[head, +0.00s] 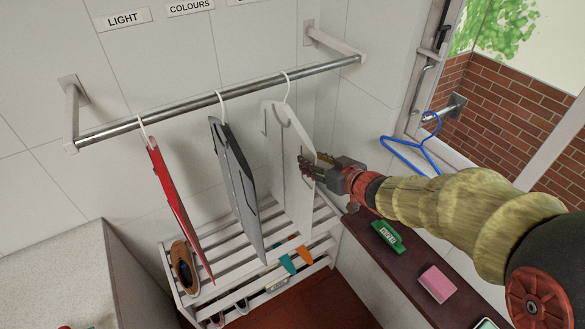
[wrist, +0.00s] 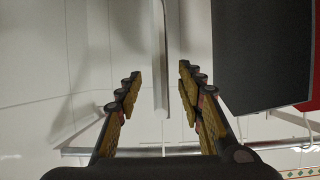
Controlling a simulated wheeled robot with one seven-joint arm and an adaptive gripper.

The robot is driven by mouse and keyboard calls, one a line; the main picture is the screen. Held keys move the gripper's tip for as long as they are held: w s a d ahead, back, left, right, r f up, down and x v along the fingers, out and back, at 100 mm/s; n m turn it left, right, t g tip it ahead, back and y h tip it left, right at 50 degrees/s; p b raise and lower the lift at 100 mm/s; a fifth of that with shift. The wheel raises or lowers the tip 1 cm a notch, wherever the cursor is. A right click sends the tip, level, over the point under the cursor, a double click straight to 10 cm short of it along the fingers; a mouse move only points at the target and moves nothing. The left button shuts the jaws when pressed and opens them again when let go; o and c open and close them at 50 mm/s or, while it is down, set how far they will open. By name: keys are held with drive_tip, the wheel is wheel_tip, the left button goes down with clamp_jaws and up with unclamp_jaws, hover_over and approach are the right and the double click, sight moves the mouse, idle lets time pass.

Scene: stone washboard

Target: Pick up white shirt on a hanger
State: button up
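The white shirt (head: 288,165) hangs from a white hanger (head: 287,88) on the metal rail, the rightmost of the garments. My gripper (head: 308,168) is at its right edge, around the upper half of the shirt. In the wrist view my gripper (wrist: 160,78) is open, with its two fingers apart. A thin pale edge of the white shirt (wrist: 161,45) shows between the fingers, with visible gaps on both sides. The head view does not show clearly whether the fingers touch the cloth.
A grey shirt (head: 236,180) and a red shirt (head: 179,200) hang to the left on the same rail (head: 175,115). A white slatted rack (head: 215,262) stands below. A blue hanger (head: 410,150) hangs at right, above a dark shelf (head: 408,268) holding small boxes.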

sight(301, 154)
drive_tip(key=b+x, duration=0.1)
drive_tip(key=x, duration=0.6)
drive_tip(key=shift+w+f, duration=0.2)
drive_tip(key=shift+w, duration=0.1)
drive_tip(key=shift+a, duration=0.1)
drive_tip(key=c, duration=0.3)
clamp_jaws()
idle(0.5)
